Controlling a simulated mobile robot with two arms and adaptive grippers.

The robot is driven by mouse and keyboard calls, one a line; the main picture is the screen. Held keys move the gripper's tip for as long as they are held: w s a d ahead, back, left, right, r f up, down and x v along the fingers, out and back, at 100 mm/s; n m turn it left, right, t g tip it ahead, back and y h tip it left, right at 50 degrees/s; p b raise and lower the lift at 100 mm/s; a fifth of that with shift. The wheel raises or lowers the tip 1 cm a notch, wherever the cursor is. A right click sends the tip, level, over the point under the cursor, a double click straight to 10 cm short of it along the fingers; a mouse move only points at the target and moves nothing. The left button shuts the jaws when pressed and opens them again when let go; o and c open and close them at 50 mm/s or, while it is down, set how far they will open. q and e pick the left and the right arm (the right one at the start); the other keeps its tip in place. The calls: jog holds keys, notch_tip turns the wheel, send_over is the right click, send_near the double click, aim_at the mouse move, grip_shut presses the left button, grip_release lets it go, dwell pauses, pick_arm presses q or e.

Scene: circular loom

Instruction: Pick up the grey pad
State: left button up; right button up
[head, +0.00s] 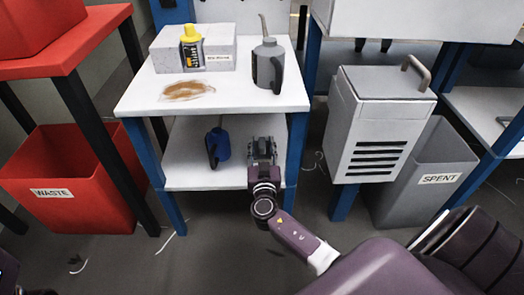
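I cannot make out a separate grey pad with certainty. A light grey block (220,52) with a label sits at the back of the white table's top (230,97), behind a yellow-capped bottle (192,47). My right gripper (262,146) reaches over the right part of the lower shelf (190,170), pointing away from me. Its two fingers look apart, and I see nothing clearly held between them. The gripper hides the shelf just beneath and behind it. My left gripper is not in view.
A blue jug (217,145) stands on the lower shelf left of my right gripper. A grey can (267,66) and a brown spill (187,91) are above. A red WASTE bin (70,170) stands left; a grey heater-like box (377,125) and SPENT bin (425,185) stand right.

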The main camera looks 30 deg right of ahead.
jog(key=shift+c, duration=0.2)
grip_shut()
dwell(0.3)
